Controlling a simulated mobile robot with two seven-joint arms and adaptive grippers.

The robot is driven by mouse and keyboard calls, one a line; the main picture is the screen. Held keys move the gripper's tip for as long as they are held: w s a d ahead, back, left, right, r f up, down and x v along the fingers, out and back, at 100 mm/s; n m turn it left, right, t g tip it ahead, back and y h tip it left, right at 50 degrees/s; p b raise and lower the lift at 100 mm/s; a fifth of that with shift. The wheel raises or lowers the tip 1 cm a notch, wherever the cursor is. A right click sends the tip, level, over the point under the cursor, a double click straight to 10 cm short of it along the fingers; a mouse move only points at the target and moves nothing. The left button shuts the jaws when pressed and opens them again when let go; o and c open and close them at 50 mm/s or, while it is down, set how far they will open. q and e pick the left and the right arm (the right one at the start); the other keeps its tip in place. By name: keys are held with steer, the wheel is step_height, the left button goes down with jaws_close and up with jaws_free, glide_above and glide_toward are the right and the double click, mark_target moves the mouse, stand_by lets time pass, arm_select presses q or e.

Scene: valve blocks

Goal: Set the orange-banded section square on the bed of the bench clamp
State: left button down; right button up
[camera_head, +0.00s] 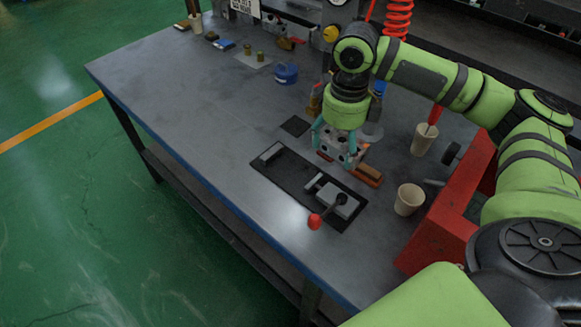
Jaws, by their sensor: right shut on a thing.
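My right gripper (337,154), with teal fingers, is shut on a grey metal block section (334,143) with dark holes. It holds the section above the far long edge of the bench clamp. A small orange patch shows at the section's right side, but I cannot make out a full band. The fingers hide part of the section. The bench clamp (286,179) is a long dark bed on the grey table, with a grey stop (271,152) at its far left end and a grey jaw (338,199) with a red-knobbed lever (315,221) at its near right end. My left gripper is not in view.
An orange-red piece with a brown block (369,174) lies just right of the gripper. Two beige cups (409,199) (424,140) and a red stand (450,205) are further right. A dark square pad (295,126) lies behind the clamp.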

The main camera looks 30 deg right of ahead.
steer(key=p, duration=0.1)
glide_above(288, 173)
step_height(288, 173, down, 6)
steer(key=shift+d+f, duration=0.1)
steer(key=shift+f+p, duration=0.5)
steer(key=shift+f, duration=1.65)
steer(key=o, duration=1.5)
steer(key=shift+f, duration=0.15)
step_height(288, 173, up, 12)
steer(key=shift+r+b, duration=0.2)
steer(key=shift+b, duration=0.5)
